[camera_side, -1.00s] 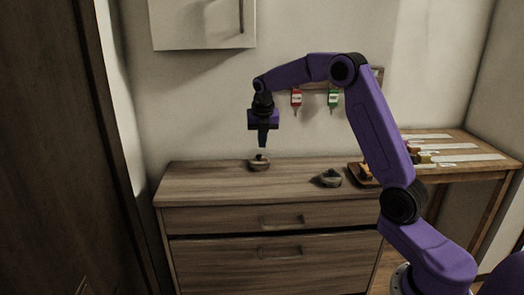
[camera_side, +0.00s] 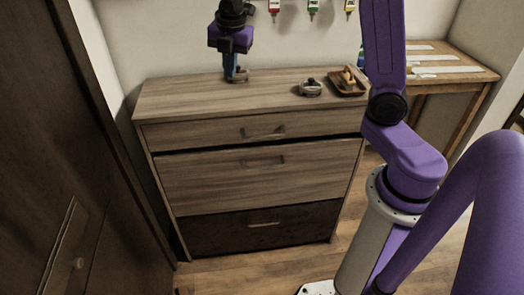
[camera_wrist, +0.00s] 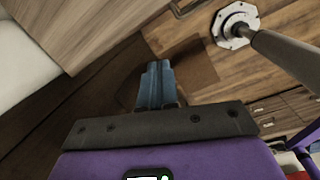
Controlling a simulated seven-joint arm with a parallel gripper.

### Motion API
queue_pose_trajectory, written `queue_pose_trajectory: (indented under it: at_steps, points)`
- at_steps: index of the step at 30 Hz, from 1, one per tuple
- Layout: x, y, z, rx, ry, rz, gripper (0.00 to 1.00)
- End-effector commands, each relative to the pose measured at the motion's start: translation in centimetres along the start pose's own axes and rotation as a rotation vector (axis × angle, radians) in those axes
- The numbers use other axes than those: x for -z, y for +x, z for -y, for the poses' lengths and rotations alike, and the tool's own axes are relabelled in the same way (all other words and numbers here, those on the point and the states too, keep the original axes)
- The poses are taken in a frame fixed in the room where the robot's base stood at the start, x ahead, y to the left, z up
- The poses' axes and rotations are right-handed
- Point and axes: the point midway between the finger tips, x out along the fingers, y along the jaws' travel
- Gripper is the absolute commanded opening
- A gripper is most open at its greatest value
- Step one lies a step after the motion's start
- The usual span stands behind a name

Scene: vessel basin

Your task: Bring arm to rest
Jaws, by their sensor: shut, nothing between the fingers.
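My gripper (camera_side: 231,79) is at the end of my purple arm, over the left part of the wooden dresser top (camera_side: 180,95). Its blue fingers point down, pressed together with nothing between them. The wrist view shows the shut fingers (camera_wrist: 154,84) close up, with nothing held.
A second small grey object (camera_side: 311,88) and a brown tray (camera_side: 348,91) with tan items stand to the right on the dresser. A side table (camera_side: 462,78) is beyond. A dark cabinet (camera_side: 70,150) stands at left. Tagged items (camera_side: 313,8) hang on the wall.

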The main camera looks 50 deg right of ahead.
Motion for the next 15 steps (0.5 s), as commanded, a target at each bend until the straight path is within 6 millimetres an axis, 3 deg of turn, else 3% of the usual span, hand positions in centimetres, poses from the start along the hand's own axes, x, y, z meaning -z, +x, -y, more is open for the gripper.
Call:
queue_pose_trajectory:
  at_steps: [1, 6, 15]
  points:
    - [2.0, -0.3, 1.2, 0.000, 0.041, -0.014, 0.00]
    - [7.6, -0.9, 5.8, 0.017, 0.215, -0.053, 0.00]
    - [14.1, -1.0, 16.0, 0.076, 0.524, -0.094, 0.00]
